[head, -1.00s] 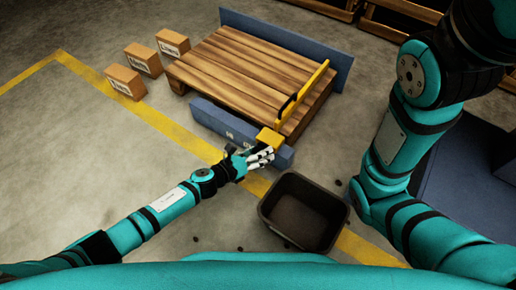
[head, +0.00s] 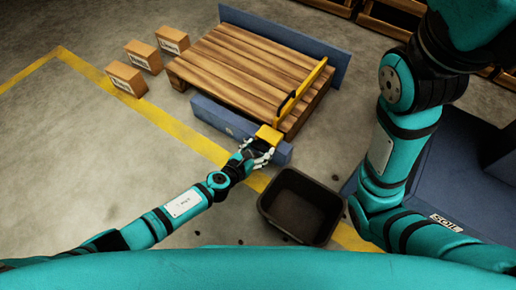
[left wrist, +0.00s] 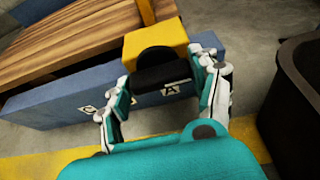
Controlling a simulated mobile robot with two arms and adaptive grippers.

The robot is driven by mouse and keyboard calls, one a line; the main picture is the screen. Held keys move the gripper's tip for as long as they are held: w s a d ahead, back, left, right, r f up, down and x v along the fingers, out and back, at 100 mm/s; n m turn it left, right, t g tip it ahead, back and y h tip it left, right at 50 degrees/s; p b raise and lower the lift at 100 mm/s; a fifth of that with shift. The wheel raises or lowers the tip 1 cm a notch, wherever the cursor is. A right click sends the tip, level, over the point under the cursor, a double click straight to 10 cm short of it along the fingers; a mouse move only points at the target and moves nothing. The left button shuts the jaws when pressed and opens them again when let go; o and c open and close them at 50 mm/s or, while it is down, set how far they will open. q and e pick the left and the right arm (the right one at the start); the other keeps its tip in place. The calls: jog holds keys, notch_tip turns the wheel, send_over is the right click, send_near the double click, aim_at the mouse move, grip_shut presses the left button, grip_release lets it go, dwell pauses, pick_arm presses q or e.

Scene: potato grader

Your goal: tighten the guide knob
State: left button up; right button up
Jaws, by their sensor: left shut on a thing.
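The guide knob (left wrist: 160,68) is black and sits on the front of a yellow block in the left wrist view. My left gripper (head: 262,154) is at this block in the head view. In the left wrist view, the left gripper (left wrist: 163,88) has its pale fingers on both sides of the knob and is shut on it. The yellow block (head: 268,135) carries the yellow guide bar (head: 303,92) that runs back across the wooden deck. In the head view the fingers hide the knob. My right gripper is out of view; only its arm shows.
The block sits on the blue front beam (head: 222,120) of the wooden slatted deck (head: 240,70). A dark open bin (head: 300,207) stands just right of my left gripper. Several cardboard boxes (head: 126,78) stand left of the deck. Small dark lumps lie on the floor.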

pick_arm(q)
jog(key=shift+s+f, duration=0.1)
jog(key=o, duration=1.2)
jog(key=shift+c, duration=0.2)
jog(key=v, duration=1.2)
